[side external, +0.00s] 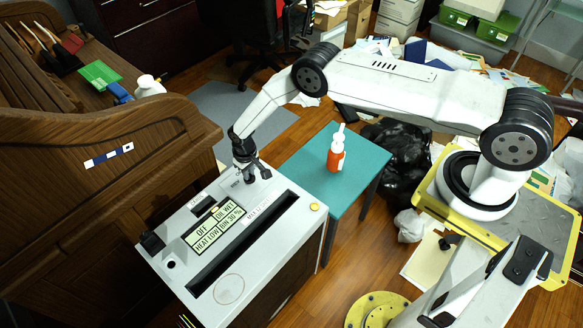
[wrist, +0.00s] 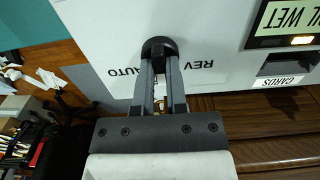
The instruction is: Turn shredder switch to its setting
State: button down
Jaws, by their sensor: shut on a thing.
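The shredder (side external: 228,260) is a white-topped cabinet with a long dark feed slot. Its display (side external: 213,229) reads OFF, OIL WET, HEAT LOW and BIN 36 %. In the side view my gripper (side external: 250,174) reaches down at the top's far edge. The switch's pointing direction is hidden by the fingers.
A teal table (side external: 305,173) with an orange bottle (side external: 336,155) stands right of the shredder. A wooden desk (side external: 110,165) rises close on its left.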

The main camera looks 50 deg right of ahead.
jog(key=shift+n, duration=0.5)
jog(key=n, duration=1.1)
dwell(0.3)
jog(key=c, duration=0.7)
grip_release()
jog(key=shift+o, duration=0.2)
jog(key=shift+r, duration=0.1)
jog(key=shift+r, duration=3.8)
